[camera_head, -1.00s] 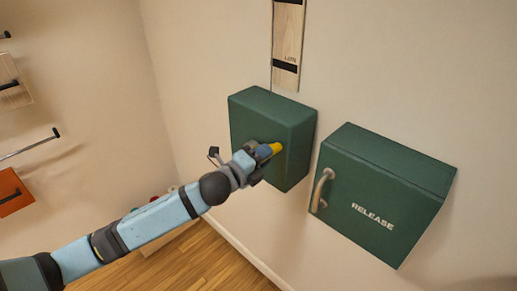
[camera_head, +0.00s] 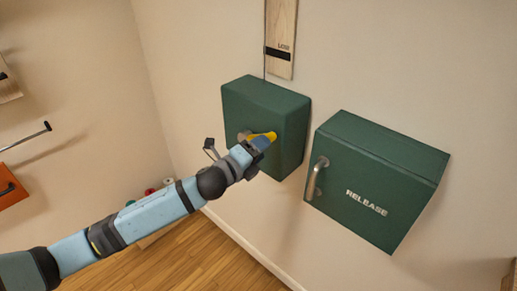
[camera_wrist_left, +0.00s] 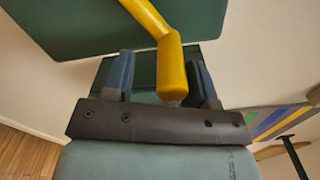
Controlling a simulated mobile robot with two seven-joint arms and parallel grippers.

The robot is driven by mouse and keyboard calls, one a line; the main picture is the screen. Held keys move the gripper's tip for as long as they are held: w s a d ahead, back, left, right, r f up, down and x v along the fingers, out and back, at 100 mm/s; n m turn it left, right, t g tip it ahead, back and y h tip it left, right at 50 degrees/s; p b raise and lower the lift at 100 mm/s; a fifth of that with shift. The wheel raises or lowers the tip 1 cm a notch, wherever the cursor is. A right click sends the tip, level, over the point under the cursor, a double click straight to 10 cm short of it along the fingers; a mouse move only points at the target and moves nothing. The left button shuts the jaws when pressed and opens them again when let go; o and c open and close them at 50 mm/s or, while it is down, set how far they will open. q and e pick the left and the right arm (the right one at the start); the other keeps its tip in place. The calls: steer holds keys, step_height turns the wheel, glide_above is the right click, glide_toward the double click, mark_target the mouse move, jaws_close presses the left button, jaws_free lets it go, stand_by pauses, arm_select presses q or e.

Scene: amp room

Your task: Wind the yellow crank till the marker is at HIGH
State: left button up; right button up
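The yellow crank (camera_head: 262,136) is on the front of a green box on the wall. In the left wrist view its yellow handle (camera_wrist_left: 171,70) stands between the two fingers of my left gripper (camera_wrist_left: 162,80). The handle is close to the right finger, with a visible gap to the left finger, so the gripper looks open around it. In the head view the left gripper (camera_head: 262,145) is at the crank. A wooden strip (camera_head: 281,20) above the box carries the word LOW and a dark bar just under it. HIGH is out of view. My right gripper is not in view.
A second green box (camera_head: 375,180), lettered RELEASE, with a metal handle (camera_head: 314,178), is close on the right. An orange wall piece (camera_head: 10,187) and a dark rod (camera_head: 28,136) are at the far left. Wooden floor is below.

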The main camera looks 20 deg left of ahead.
arm_select(q)
steer(key=b+v, duration=0.3)
steer(key=v, duration=1.1)
steer(key=shift+w, duration=0.1)
steer(key=w+d+n+p, duration=0.1)
steer(key=w+n, duration=0.3)
steer(key=n, duration=0.2)
steer(key=w+d+n+p, duration=0.2)
steer(key=w+n, duration=0.3)
steer(key=n, duration=0.1)
steer(key=w+d+n+p, duration=0.2)
steer(key=w+n, duration=0.2)
steer(key=n, duration=0.3)
steer(key=shift+w+d+r, duration=0.25)
steer(key=shift+w+r, duration=0.1)
steer(key=shift+r, duration=0.05)
steer(key=shift+c, duration=0.2)
